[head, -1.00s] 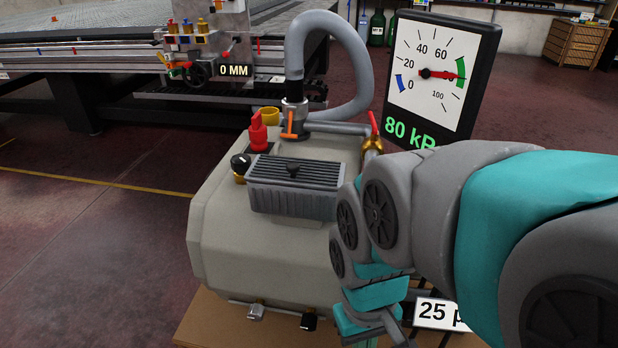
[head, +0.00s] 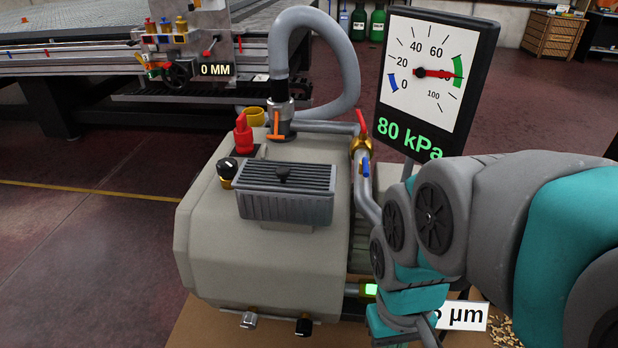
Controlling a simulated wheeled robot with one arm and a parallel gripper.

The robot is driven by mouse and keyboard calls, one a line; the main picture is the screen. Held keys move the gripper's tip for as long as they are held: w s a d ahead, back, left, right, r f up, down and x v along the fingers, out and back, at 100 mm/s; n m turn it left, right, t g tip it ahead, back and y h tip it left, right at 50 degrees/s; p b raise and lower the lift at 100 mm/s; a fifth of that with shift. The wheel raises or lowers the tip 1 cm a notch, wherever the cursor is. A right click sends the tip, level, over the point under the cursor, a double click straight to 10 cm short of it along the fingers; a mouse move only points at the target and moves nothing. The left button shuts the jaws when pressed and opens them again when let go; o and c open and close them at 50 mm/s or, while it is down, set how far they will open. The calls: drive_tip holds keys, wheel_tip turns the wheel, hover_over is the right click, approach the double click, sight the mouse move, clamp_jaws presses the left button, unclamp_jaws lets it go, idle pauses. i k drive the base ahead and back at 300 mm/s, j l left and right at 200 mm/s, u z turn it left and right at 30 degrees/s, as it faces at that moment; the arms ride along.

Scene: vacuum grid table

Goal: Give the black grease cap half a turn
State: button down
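A black cap on a brass base (head: 227,170) sits on the upper left side of the beige pump housing (head: 235,250), beside a red fitting; it looks like the grease cap. A second black-ended fitting (head: 303,327) is low on the housing front, next to a silver one (head: 249,319). My arm comes in from the right, and its wrist hangs to the right of the housing near the bottom edge. My gripper's fingers are outside the picture. The arm is well apart from the black cap on the brass base.
Behind are a red fitting (head: 243,135), a yellow cup (head: 254,117) and a grey hose (head: 345,60). The gauge (head: 432,80) reads about 80 kPa. Floor left of the housing is clear.

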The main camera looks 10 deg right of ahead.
sight(304, 326)
drive_tip(key=k+l+z, duration=0.35)
drive_tip(key=k+l, duration=0.55)
drive_tip(key=l, duration=0.15)
